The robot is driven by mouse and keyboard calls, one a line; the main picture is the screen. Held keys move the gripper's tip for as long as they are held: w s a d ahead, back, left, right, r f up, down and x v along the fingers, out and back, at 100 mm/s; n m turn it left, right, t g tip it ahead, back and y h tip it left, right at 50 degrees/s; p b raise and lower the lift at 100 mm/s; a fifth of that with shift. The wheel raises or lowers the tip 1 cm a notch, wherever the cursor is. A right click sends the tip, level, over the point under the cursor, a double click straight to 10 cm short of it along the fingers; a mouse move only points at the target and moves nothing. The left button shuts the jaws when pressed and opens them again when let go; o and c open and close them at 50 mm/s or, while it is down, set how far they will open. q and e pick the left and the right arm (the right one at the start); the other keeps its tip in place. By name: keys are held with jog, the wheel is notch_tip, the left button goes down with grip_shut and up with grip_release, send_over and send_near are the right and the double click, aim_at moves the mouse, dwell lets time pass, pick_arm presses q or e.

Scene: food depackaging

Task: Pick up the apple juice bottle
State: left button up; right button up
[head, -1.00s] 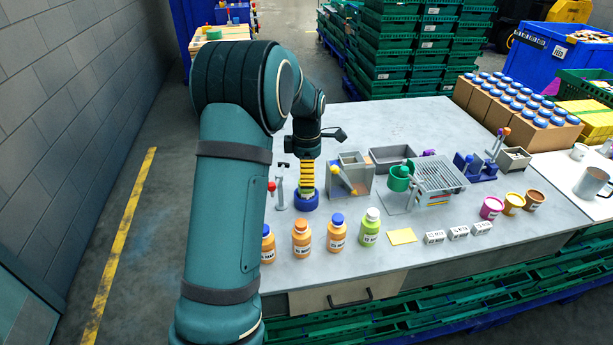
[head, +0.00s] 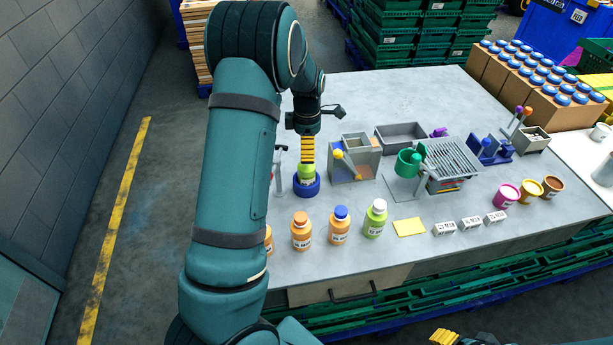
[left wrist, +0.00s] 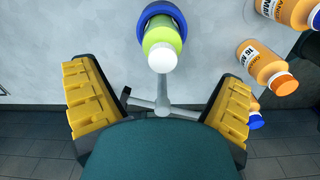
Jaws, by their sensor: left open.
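A green bottle with a pale cap (left wrist: 162,48) stands in a blue ring holder (head: 306,187); the green bottle also shows in the head view (head: 307,173), its cap hidden there by my fingers. My left gripper (head: 307,158) is just above this bottle, fingers pointing down. In the left wrist view its yellow fingers (left wrist: 156,78) are wide apart with nothing between the pads. A second green bottle (head: 374,220) with a pale cap stands in the front row. A yellow finger part of my right gripper (head: 444,337) shows at the bottom edge.
Orange bottles (head: 301,233) (head: 340,227) stand left of the second green bottle. A grey stand (head: 279,172) is close left of the blue holder, and a grey box device (head: 355,160) is close right. A grey rack (head: 449,166) stands farther right. The back of the table is clear.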

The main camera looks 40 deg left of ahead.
aim_at(306, 166)
pick_arm(q)
notch_tip(306, 166, down, 2)
jog(key=shift+f, duration=0.15)
jog(key=shift+s+f, duration=0.2)
jog(key=shift+f, duration=2.6)
jog(key=c, duration=1.4)
